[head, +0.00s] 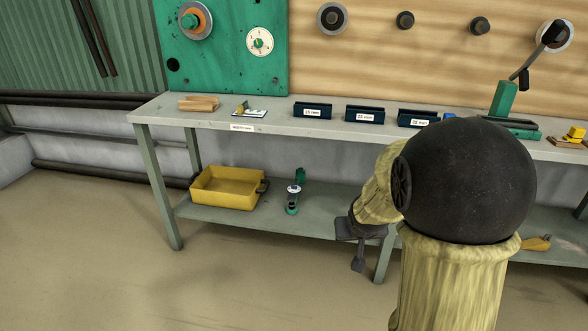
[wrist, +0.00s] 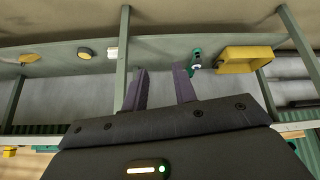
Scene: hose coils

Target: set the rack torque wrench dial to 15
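A white round dial (head: 260,41) with small marks around its face and a green centre is on the green panel (head: 225,75) at the back, in the head view. My gripper (head: 358,262) hangs low in front of the bench, well away from the panel. In the wrist view its two fingers (wrist: 160,83) are apart with nothing between them.
The grey bench (head: 180,118) carries wooden pieces (head: 198,103) and labelled dark blue bins (head: 312,111). A yellow tray (head: 225,187) and a teal-based bottle (head: 292,200) are on its lower shelf. A black lever (head: 535,55) stands at the right. The floor at left is clear.

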